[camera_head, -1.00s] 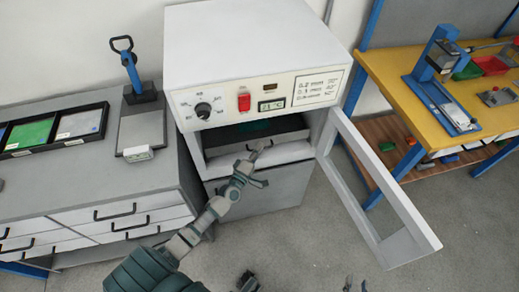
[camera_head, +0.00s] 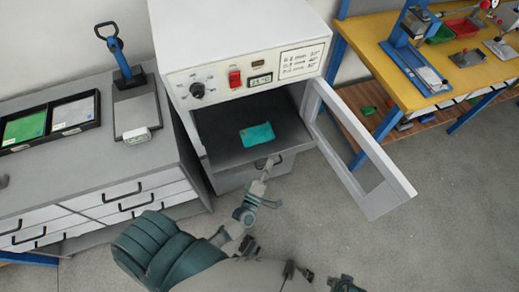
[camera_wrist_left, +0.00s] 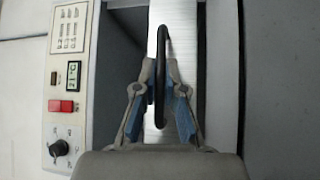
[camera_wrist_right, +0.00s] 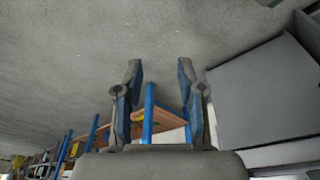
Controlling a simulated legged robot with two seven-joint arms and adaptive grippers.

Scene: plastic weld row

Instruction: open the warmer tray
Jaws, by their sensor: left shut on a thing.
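The warmer (camera_head: 235,35) is a white cabinet with its framed door (camera_head: 365,160) swung open to the right. Its dark grey tray (camera_head: 225,157) sticks out of the front, and a teal piece (camera_head: 257,134) lies on it. My left gripper (camera_head: 265,171) is at the tray's front handle. In the left wrist view the fingers (camera_wrist_left: 160,85) are closed around the black handle (camera_wrist_left: 161,45), in front of the tray's metal front (camera_wrist_left: 184,45). My right gripper (camera_wrist_right: 160,70) is open and empty in the right wrist view, with floor beyond its fingertips.
A grey drawer bench (camera_head: 100,165) stands left of the warmer, with a blue-handled device (camera_head: 124,70) and a sample tray (camera_head: 72,130) on it. A yellow workbench (camera_head: 370,65) stands at the right. The floor (camera_head: 435,200) in front is clear.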

